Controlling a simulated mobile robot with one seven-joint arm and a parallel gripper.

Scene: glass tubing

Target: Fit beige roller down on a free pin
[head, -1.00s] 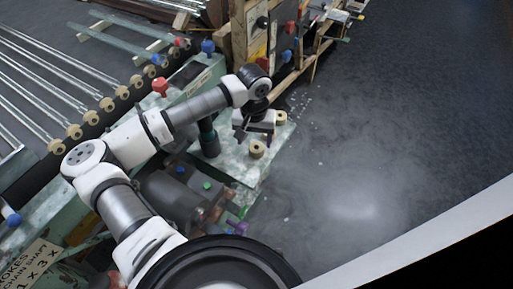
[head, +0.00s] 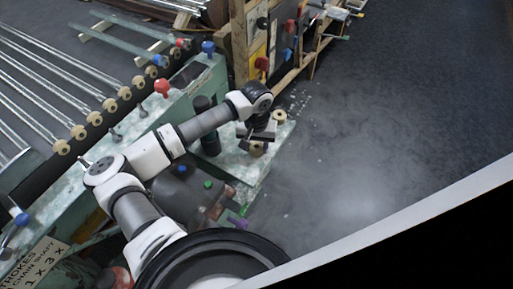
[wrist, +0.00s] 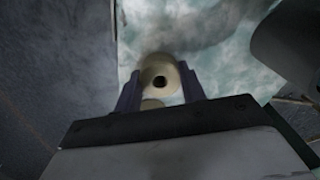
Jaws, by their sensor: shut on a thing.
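My gripper (head: 255,138) is over the teal plate at the end of the machine, with its fingers down at a beige roller (head: 257,150). In the wrist view the two dark fingers of my gripper (wrist: 161,88) are shut on either side of a beige roller (wrist: 172,82), whose dark centre hole faces the camera. A smaller beige piece shows just below it, partly hidden by the gripper body. A second beige roller (head: 279,116) stands on the plate farther back. Thin upright metal pins (head: 142,109) stand along the green rail at left.
A dark cylinder (head: 208,130) stands close left of my gripper. A red knob (head: 162,87) and a blue knob (head: 208,47) rise from the green rail (head: 190,92). A row of beige rollers (head: 109,105) ends the glass tubes. Open floor lies right of the plate (head: 275,142).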

